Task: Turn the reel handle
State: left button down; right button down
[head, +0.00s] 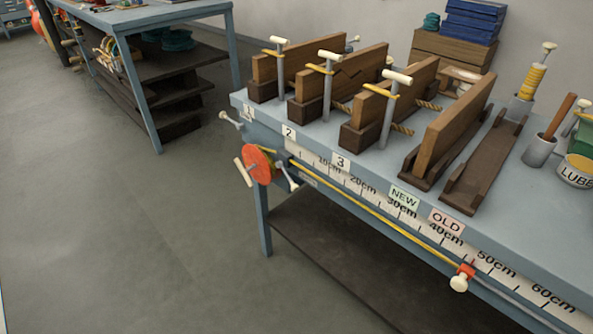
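The reel is an orange-red disc (257,163) mounted on the front left corner of the blue workbench. A cream handle (238,171) sticks out at its left, and a pale lever (293,187) shows at its lower right. A yellow cord (375,208) runs from the reel along the bench front, over a white centimetre scale (510,275). It ends at a red slider with a cream knob (460,283), between the 40cm and 50cm marks. Neither of my grippers shows in the head view.
The bench top (505,190) carries wooden boards in dark holders, several upright clamps, NEW (404,197) and OLD (446,221) labels, and a LUBE pot (576,175). A dark lower shelf (340,260) lies beneath. Open floor (120,230) is at the left. Another bench stands behind.

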aim_at(243, 172)
jog(key=z, duration=0.15)
jog(key=k, duration=0.7)
jog(key=z, duration=0.85)
jog(key=i, duration=0.5)
jog(key=u, duration=0.5)
jog(key=k, duration=0.6)
jog(key=u, duration=1.15)
jog(key=i, duration=0.9)
jog(key=z, duration=0.6)
jog(key=i, duration=0.85)
jog(key=z, duration=1)
